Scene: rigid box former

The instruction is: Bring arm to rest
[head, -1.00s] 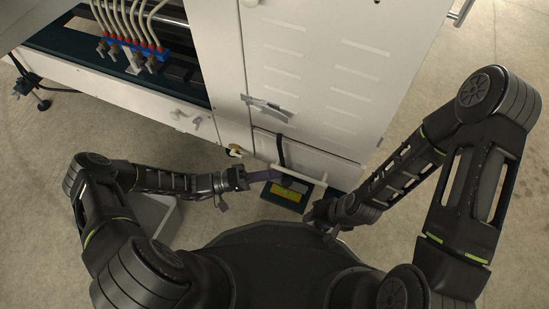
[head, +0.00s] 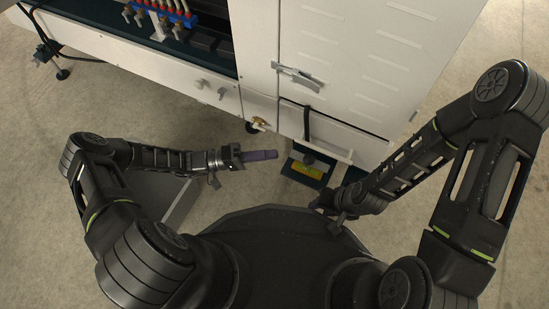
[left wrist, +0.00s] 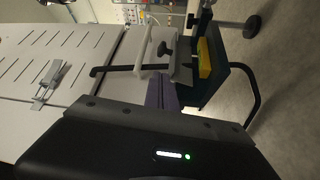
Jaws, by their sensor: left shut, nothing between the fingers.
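My left arm comes in from the left in the head view, bent at the elbow and held out low in front of my base. Its gripper (head: 274,154) has purple fingers, shut and empty, pointing at the white machine (head: 350,60). The fingers (left wrist: 160,95) also show in the left wrist view, partly hidden by the wrist housing. In the head view they look apart from the machine's white bar handle (head: 330,150). My right arm hangs bent at the right. Its gripper (head: 322,203) is low beside my base; its fingers are too small and dark to read.
A dark green step with a yellow part (head: 307,171) juts from the machine's foot, close to both grippers. A metal latch (head: 298,77) and brass knob (head: 258,124) stick out from its front. A grey box (head: 165,195) stands under my left forearm. Bare floor lies at the left.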

